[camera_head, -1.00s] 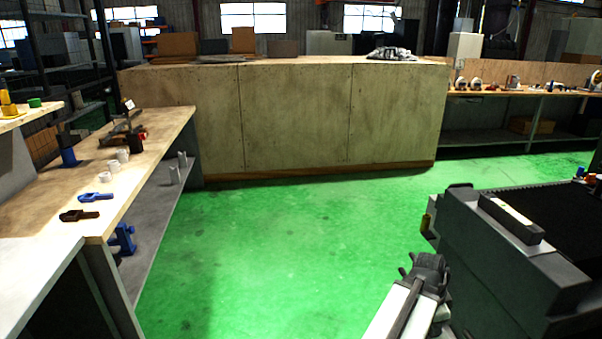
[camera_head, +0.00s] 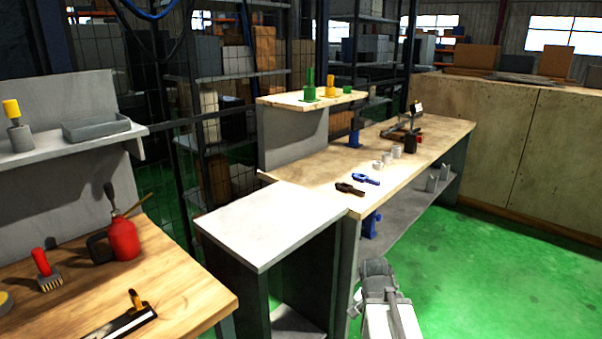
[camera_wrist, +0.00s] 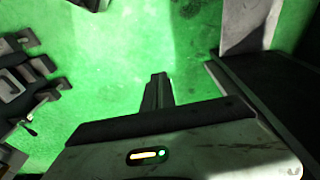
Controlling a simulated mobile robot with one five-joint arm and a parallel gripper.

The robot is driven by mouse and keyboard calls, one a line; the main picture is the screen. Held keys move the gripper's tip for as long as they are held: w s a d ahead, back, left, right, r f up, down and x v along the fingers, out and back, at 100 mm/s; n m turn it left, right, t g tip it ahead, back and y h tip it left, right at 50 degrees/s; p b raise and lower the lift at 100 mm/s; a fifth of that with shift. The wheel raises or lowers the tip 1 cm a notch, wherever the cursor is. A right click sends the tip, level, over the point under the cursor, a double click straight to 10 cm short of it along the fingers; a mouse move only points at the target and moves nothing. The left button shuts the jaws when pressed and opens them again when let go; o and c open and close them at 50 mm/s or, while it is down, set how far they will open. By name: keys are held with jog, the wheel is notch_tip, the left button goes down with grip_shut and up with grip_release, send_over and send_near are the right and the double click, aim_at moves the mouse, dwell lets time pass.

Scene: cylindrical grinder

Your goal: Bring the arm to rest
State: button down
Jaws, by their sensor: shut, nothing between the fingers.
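My arm shows at the bottom of the head view, a pale link with a dark grey end. My gripper (camera_head: 374,272) is at that end, in front of the grey cabinet and the wooden bench as seen here. It is shut and holds nothing. Its fingertips are small and hard to make out. The wrist view looks down at the green floor, with part of my own body at the bottom and grey mechanical parts at the left edge.
A grey-topped cabinet (camera_head: 275,222) stands close by, joining a wooden bench (camera_head: 330,172) with clamps and white cylinders. At left, another wooden bench (camera_head: 180,290) holds a red oil can (camera_head: 122,238) and a brush (camera_head: 46,270). Green floor (camera_head: 475,270) is open at right.

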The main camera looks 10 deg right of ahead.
jog(key=a+n+y, duration=0.2)
jog(key=a+n, duration=0.7)
jog(key=a, duration=0.5)
notch_tip(320, 180, up, 15)
jog(key=p, duration=1.5)
jog(key=shift+s+n+g, duration=0.35)
jog(key=shift+n+g, duration=0.05)
